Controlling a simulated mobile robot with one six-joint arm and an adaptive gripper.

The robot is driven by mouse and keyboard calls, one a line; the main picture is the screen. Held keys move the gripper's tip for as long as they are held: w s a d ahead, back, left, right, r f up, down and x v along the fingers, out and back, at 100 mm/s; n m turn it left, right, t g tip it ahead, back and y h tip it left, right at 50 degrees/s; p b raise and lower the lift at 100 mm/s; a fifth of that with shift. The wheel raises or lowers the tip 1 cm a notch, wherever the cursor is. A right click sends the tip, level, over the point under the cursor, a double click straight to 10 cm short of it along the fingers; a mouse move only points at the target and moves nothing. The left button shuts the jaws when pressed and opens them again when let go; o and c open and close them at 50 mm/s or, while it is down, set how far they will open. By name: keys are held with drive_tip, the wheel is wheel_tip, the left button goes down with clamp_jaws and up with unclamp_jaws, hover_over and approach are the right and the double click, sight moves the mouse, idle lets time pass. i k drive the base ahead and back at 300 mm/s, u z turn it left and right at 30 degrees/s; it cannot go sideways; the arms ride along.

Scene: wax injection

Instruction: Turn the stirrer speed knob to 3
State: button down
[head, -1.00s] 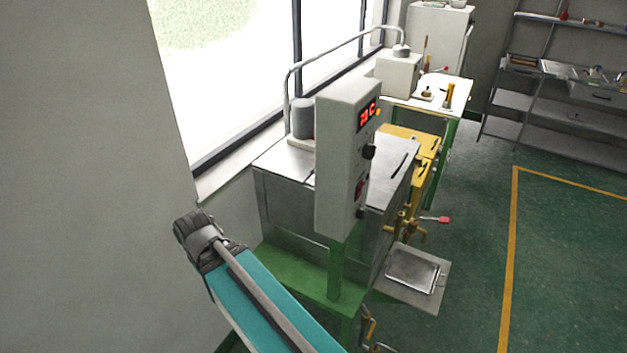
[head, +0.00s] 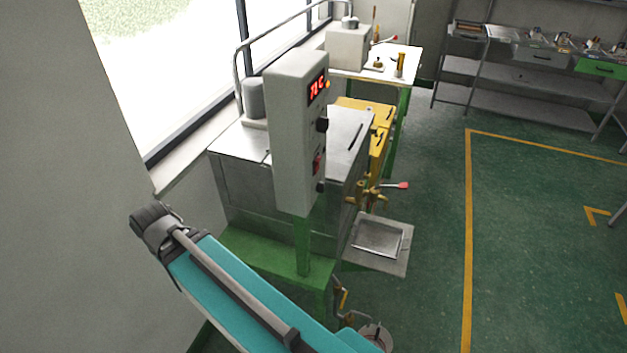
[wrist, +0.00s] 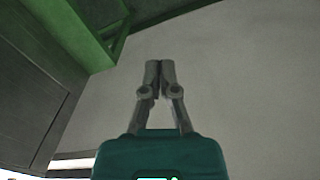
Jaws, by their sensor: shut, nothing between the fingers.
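The control box (head: 296,135) stands upright on a green post beside the metal tank. Its narrow face has a lit red display (head: 318,87), a black knob (head: 322,125) below it, a red switch (head: 316,163) and a second, smaller black knob (head: 320,187) near the bottom. The labels are too small to read, so I cannot tell which knob is for stirrer speed or its setting. In the wrist view my gripper (wrist: 159,68) is shut and empty, with a pale wall behind it. No knob shows in that view.
The metal tank (head: 245,155) sits on a green stand (head: 270,258). A valve with a red handle (head: 402,185) and a tray (head: 378,238) project at its right. A shelf rack (head: 520,85) stands at the back right. The green floor at the right is mostly clear.

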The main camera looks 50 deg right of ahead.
sight(320, 186)
drive_tip(key=z, duration=0.5)
drive_tip(key=k, duration=1.05)
drive_tip(key=u, duration=0.35)
